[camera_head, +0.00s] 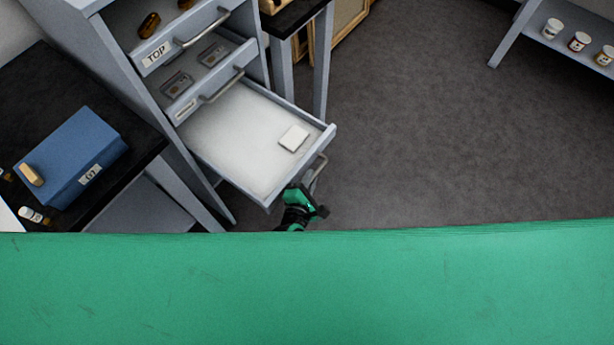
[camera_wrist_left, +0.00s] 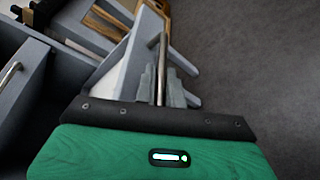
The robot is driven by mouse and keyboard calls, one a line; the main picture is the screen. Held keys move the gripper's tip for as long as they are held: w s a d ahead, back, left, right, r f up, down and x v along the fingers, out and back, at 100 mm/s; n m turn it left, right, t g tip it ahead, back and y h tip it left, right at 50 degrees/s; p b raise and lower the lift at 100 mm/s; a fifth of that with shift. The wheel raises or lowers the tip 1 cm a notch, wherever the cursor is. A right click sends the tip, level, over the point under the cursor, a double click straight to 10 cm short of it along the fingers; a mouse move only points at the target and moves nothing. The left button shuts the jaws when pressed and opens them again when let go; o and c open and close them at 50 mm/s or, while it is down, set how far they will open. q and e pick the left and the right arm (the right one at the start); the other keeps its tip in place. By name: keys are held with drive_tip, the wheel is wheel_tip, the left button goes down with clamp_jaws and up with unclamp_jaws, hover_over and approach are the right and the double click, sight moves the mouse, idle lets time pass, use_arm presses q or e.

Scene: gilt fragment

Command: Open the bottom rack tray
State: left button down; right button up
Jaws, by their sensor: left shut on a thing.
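The bottom rack tray (camera_head: 235,135) is pulled far out of the grey rack in the head view. A small white block lies in it. Its metal handle (camera_head: 319,172) is on the front face. My left gripper (camera_head: 311,193) is at this handle, at the tray's front. In the left wrist view the left gripper (camera_wrist_left: 160,88) is shut on the handle bar (camera_wrist_left: 162,60), which runs between its fingers. My right gripper is not in view.
The top tray (camera_head: 180,40) and middle tray (camera_head: 210,85) above are also partly out. A blue box (camera_head: 72,155) stands on the black table at left. A shelf with jars (camera_head: 578,41) is at far right. The floor (camera_head: 450,130) on the right is clear.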

use_arm(q)
drive_tip(key=c, duration=1.5)
unclamp_jaws()
drive_tip(key=v, duration=1.3)
drive_tip(key=shift+s+a+r+b, duration=0.1)
drive_tip(key=shift+s+a+b, duration=0.1)
drive_tip(key=shift+s+b, duration=0.15)
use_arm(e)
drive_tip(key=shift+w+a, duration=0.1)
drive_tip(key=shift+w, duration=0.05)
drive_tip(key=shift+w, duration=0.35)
